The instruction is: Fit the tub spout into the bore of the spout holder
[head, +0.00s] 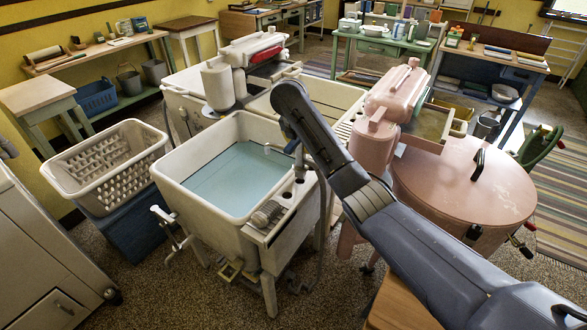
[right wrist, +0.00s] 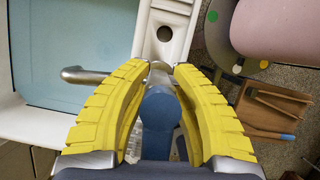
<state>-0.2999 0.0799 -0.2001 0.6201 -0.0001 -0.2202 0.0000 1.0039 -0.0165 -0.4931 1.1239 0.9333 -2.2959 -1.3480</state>
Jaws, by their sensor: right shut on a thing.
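The tub spout (right wrist: 88,75) is a bent grey metal tube. In the right wrist view it sticks out to the left from between the yellow fingertips of my right gripper (right wrist: 165,68), which is shut on it. In the head view the spout (head: 276,150) shows small above the right edge of the water-filled tub, while my right arm hides most of the gripper. A pale ledge with a dark round bore (right wrist: 164,33) lies just beyond the fingertips; I take it for the spout holder. The spout's lower end is hidden. My left gripper is not in view.
The white tub (head: 205,232) holds blue water. A pink washer (head: 465,185) stands to its right, partly behind my arm. A white laundry basket (head: 107,170) stands to the left. A wooden tray (right wrist: 265,108) lies lower right in the wrist view.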

